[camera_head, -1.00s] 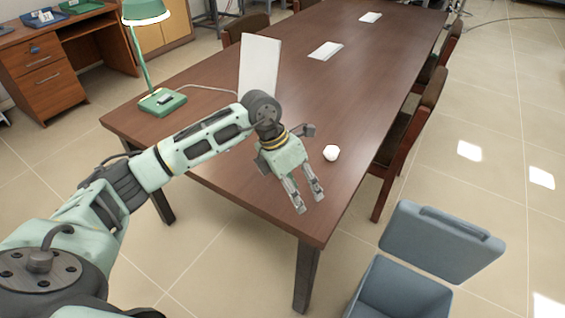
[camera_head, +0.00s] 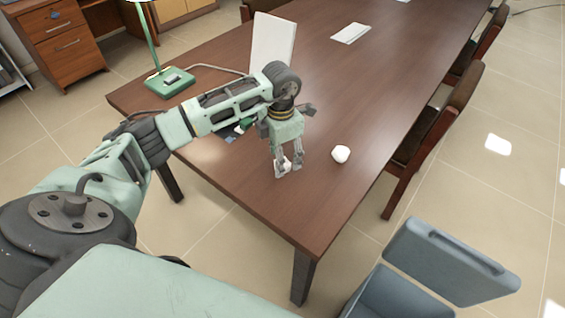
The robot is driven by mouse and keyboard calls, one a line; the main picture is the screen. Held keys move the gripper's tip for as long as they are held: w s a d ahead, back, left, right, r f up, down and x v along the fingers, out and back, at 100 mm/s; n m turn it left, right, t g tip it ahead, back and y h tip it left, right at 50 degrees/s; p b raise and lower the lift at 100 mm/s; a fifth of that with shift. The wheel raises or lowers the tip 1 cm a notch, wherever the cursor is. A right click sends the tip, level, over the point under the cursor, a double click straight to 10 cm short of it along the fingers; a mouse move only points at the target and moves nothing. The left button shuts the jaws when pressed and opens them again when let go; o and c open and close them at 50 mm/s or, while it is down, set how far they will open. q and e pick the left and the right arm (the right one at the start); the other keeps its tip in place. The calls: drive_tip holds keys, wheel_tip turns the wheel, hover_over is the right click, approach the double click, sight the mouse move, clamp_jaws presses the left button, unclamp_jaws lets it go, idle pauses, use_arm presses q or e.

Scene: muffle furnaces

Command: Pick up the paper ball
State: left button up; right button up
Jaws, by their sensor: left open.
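A small white paper ball (camera_head: 341,154) lies on the brown table (camera_head: 245,197), near its right front corner. A second small white thing, seemingly another paper ball (camera_head: 284,166), shows at the fingertips of my left gripper (camera_head: 287,165). The left gripper points down, low over the table, with its fingers open on either side of this white thing. I cannot tell whether the fingers touch it. The other ball lies a short way to the right of the gripper, apart from it. My right gripper is not in view.
A grey bin (camera_head: 390,295) with a raised lid (camera_head: 455,262) stands on the floor beyond the table's front right corner. A green lamp (camera_head: 170,80) and a white upright panel (camera_head: 272,45) are on the table. Chairs (camera_head: 440,130) line the right side. The front tabletop is mostly clear.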

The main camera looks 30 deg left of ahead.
use_arm(q)
drive_tip(key=shift+f, duration=0.7)
drive_tip(key=shift+w+f, duration=0.1)
drive_tip(key=shift+f, duration=0.45)
drive_tip(key=c, duration=0.5)
drive_tip(key=shift+c, duration=1.2)
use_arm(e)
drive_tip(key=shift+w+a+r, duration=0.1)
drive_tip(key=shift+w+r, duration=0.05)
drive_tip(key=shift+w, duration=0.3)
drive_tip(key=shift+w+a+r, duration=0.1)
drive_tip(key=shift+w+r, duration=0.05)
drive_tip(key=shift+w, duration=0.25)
